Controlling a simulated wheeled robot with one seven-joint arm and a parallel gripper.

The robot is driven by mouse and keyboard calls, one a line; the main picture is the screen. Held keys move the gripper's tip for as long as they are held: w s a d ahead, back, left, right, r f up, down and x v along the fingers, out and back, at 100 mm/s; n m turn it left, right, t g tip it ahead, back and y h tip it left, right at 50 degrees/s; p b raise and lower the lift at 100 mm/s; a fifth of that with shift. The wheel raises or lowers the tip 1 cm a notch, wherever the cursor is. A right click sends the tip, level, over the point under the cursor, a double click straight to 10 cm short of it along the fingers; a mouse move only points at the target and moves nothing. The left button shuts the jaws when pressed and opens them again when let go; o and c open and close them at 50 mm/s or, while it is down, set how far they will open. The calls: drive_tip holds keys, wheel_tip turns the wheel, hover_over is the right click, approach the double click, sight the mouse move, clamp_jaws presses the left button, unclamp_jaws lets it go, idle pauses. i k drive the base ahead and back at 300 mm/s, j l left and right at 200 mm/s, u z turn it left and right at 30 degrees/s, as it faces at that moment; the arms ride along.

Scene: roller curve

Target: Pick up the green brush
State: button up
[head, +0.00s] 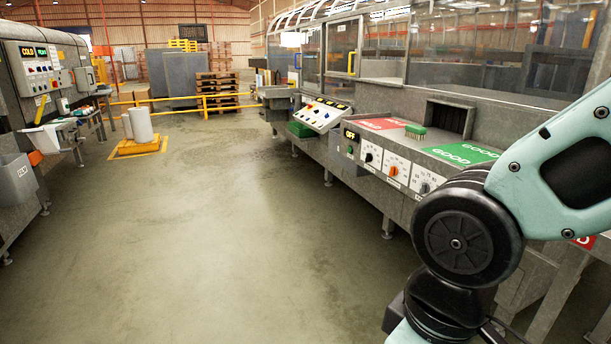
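The green brush (415,131) is small and lies on the grey ledge of the machine on the right, with its green side up. It sits between a red mat (382,124) and a green mat marked GOOD (461,153), near a dark square opening. Nothing touches it from above. My arm fills the right foreground, well in front of the ledge. My gripper is outside the picture, so I cannot see its fingers or whether it holds anything.
Below the ledge is a panel with knobs (395,168), and a sloped button panel (322,114) stands farther left. Another machine (40,85) lines the left side. White cylinders (139,124) stand on a yellow base at the back. The middle floor is clear.

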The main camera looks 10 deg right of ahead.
sight(418, 132)
drive_tip(key=i+j, duration=0.1)
drive_tip(key=i, duration=1.75)
drive_tip(key=i+z, duration=0.45)
drive_tip(key=i+j+z, duration=0.2)
drive_tip(key=i+z, duration=0.25)
drive_tip(key=i+j+z, duration=0.3)
drive_tip(key=z, duration=0.15)
